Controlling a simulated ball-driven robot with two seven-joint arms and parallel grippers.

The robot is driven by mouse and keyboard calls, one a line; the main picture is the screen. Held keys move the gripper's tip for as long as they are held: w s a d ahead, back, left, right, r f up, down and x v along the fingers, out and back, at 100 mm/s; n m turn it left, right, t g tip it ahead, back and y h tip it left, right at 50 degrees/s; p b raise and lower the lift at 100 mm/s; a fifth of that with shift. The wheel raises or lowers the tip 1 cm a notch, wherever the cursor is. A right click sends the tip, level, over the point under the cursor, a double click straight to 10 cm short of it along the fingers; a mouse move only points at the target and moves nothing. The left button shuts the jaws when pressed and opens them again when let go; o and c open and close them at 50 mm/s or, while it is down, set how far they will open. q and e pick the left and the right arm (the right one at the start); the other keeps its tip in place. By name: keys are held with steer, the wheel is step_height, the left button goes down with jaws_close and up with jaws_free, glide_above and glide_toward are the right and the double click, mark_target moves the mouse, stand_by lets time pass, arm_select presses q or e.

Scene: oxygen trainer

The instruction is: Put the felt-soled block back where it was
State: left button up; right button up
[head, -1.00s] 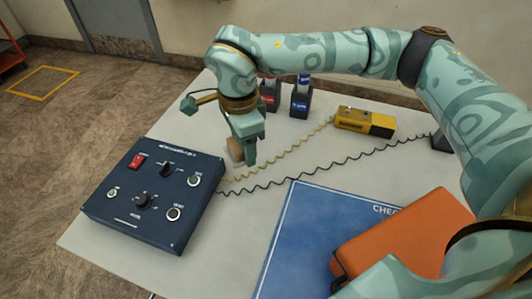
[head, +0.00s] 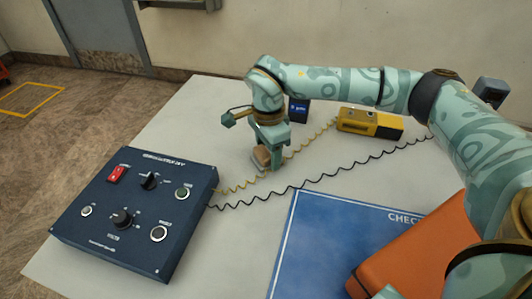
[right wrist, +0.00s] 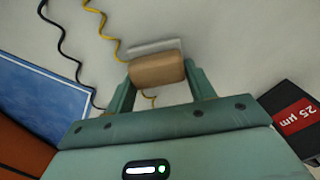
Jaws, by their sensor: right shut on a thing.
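A tan, rounded block (right wrist: 157,70) sits between the fingers of my right gripper (right wrist: 160,78), which is shut on it. A pale grey strip shows along its far side in the right wrist view; I cannot tell if it is the felt sole. In the head view the block (head: 262,155) is at the tip of my right gripper (head: 269,152), low over the white table, right of the dark blue control panel (head: 200,222). I cannot tell whether it touches the table. My left gripper is not in view.
A yellow device (head: 369,122) with a coiled yellow cord lies behind right. A black coiled cord (head: 310,181) crosses the table. A blue mat (head: 310,235) and an orange case (head: 425,250) lie in front. A dark holder (head: 299,110) stands behind the gripper; a red-labelled one (right wrist: 290,115) shows beside it.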

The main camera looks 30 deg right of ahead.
steer(key=shift+s+r, duration=0.1)
steer(key=shift+r, duration=0.05)
steer(key=o, duration=0.9)
arm_select(q)
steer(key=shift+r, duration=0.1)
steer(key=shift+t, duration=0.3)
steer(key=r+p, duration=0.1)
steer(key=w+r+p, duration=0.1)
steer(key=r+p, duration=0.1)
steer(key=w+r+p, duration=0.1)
steer(key=p, duration=0.1)
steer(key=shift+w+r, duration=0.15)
arm_select(e)
step_height(320, 180, up, 12)
